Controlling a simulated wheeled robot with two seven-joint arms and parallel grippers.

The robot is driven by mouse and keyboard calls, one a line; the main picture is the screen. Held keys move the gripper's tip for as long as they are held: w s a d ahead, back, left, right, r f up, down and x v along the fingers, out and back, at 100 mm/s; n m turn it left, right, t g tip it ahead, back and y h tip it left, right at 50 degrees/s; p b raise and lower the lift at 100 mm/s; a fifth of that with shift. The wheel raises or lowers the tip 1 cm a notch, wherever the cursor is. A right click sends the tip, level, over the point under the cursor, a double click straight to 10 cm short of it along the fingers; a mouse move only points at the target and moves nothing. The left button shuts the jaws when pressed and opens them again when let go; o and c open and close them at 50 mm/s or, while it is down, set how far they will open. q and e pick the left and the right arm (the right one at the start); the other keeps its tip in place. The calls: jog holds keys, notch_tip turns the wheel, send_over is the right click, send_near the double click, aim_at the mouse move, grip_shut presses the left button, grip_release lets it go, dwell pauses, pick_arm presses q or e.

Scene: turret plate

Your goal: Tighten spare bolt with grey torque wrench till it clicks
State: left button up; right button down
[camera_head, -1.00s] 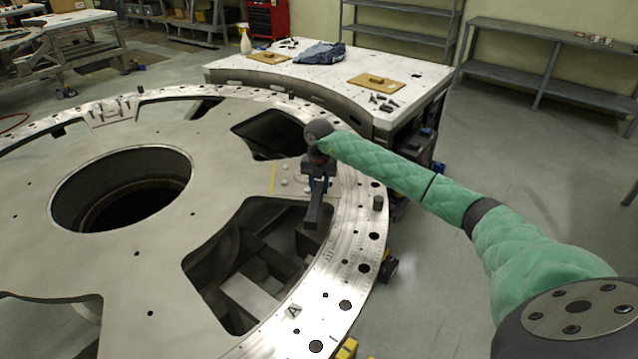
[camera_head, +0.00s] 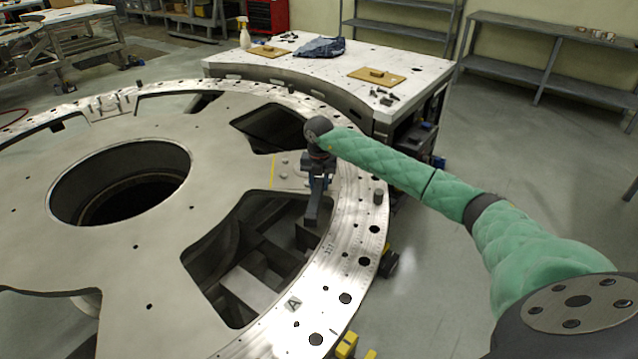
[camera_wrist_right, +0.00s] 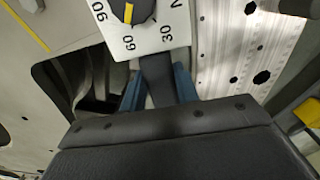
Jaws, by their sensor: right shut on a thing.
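My right gripper (camera_head: 318,182) is over the rim of the big turret plate (camera_head: 110,255). Its blue fingers (camera_wrist_right: 160,85) are shut on the dark grey handle of the torque wrench (camera_head: 313,208), which also shows in the right wrist view (camera_wrist_right: 157,75). The handle's end reaches over the edge of a plate opening. In the wrist view a white dial plate (camera_wrist_right: 143,44) with 30, 60 and 90 marks lies just beyond the fingers; its yellow pointer is towards 60. Bolt heads (camera_head: 283,161) stand near a yellow line; I cannot tell which is the spare bolt. The wrench's working end is hidden. My left gripper is out of view.
Large openings (camera_head: 250,265) cut through the plate. A white workbench (camera_head: 300,70) behind carries a blue cloth (camera_head: 319,47), boards and small parts. Open floor lies to the right.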

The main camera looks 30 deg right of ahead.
jog(key=shift+s+r, duration=0.1)
jog(key=shift+r, duration=0.05)
jog(key=shift+a, duration=0.1)
jog(key=shift+b, duration=0.3)
pick_arm(q)
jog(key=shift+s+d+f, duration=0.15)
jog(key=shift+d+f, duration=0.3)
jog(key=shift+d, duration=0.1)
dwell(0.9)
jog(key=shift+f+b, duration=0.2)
jog(key=shift+b, duration=0.15)
pick_arm(e)
jog(key=shift+f, duration=0.4)
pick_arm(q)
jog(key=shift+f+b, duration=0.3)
pick_arm(e)
jog(key=shift+f, duration=0.25)
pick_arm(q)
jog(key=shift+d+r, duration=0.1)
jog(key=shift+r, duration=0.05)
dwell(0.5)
